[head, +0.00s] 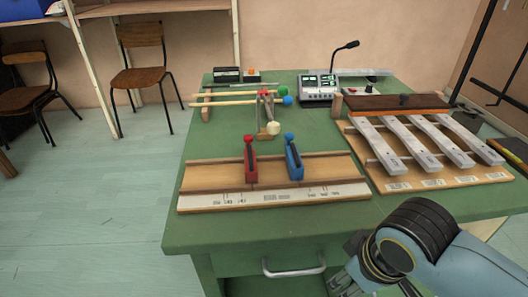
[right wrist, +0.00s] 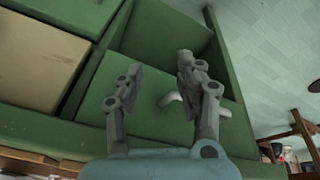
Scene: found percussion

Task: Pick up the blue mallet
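The blue mallet (head: 287,100) shows in the head view near the middle of the green table. Its round blue head is at the right end of a pale stick that runs left across a wooden rest. A mallet with a green head (head: 284,91) lies just behind it, and red and cream heads are close by. My right gripper (head: 372,286) is low at the table's front edge, well apart from the blue mallet. In the right wrist view its two fingers (right wrist: 159,74) are spread with nothing held between them. My left gripper is not in view.
A board with a red block (head: 250,163) and a blue block (head: 294,161) lies in front of the mallets. Metal bars on a wooden base (head: 432,182) stand at the right. A microphone console (head: 318,88) is behind. A drawer handle (head: 293,270) juts from the table front.

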